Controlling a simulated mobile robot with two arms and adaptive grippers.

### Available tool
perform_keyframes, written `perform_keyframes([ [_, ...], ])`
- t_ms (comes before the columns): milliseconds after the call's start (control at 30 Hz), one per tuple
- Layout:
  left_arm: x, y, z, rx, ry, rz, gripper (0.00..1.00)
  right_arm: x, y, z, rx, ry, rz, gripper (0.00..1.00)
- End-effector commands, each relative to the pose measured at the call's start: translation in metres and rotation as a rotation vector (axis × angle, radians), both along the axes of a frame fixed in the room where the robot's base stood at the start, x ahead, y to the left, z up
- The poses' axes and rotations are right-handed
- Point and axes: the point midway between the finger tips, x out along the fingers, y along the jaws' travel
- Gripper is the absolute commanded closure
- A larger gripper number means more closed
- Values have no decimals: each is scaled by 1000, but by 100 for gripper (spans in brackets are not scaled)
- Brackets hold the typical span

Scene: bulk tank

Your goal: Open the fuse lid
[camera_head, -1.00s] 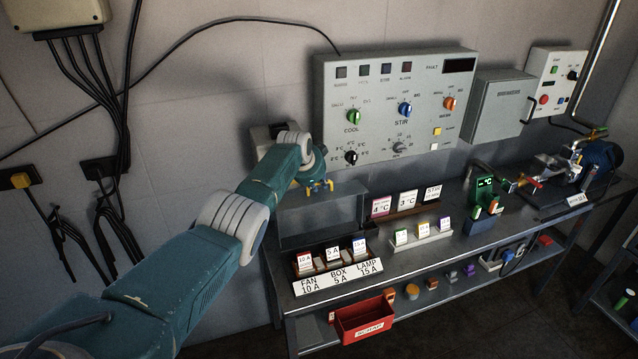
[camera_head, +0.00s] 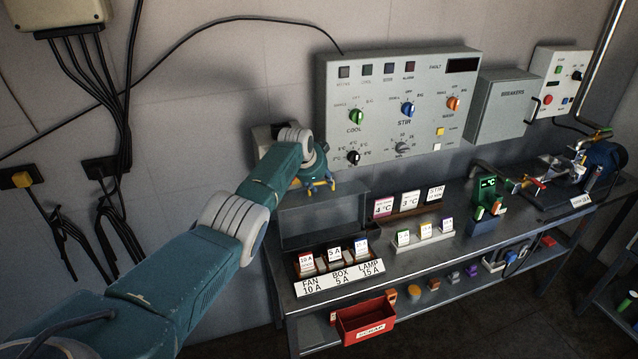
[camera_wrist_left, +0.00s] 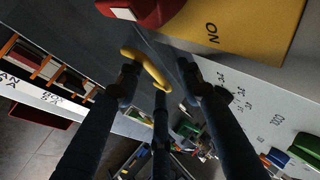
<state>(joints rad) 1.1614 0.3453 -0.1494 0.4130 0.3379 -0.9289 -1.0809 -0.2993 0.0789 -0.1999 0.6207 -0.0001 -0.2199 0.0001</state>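A grey fuse box (camera_head: 338,211) stands at the back left of the bench. A yellow curved handle shows at its top in the head view, and in the wrist view the handle (camera_wrist_left: 148,68) stands out from a dark grey panel, which looks like the lid (camera_wrist_left: 75,30). The panel looks shut, though my arm covers part of it. My left gripper (camera_head: 318,183) is at the box's top edge. In the wrist view its dark fingers (camera_wrist_left: 158,80) are spread, with the handle across the space between them. I cannot tell whether they touch it. My right gripper is out of view.
A labelled fuse rack (camera_head: 340,279) stands in front of the box. A control panel (camera_head: 395,110) with knobs is on the wall, right of my gripper. A red switch (camera_wrist_left: 145,8) on a yellow plate (camera_wrist_left: 240,25) is close by. A red scrap bin (camera_head: 366,322) is below.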

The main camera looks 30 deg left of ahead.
Motion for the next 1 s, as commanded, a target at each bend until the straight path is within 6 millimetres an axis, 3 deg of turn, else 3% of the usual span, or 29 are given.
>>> perform_keyframes([
  [633, -3, 2, 1, 6, 5, -1, 65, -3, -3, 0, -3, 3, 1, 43],
  [1000, -23, -2, 27, 8, 2, -2, 65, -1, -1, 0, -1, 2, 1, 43],
])
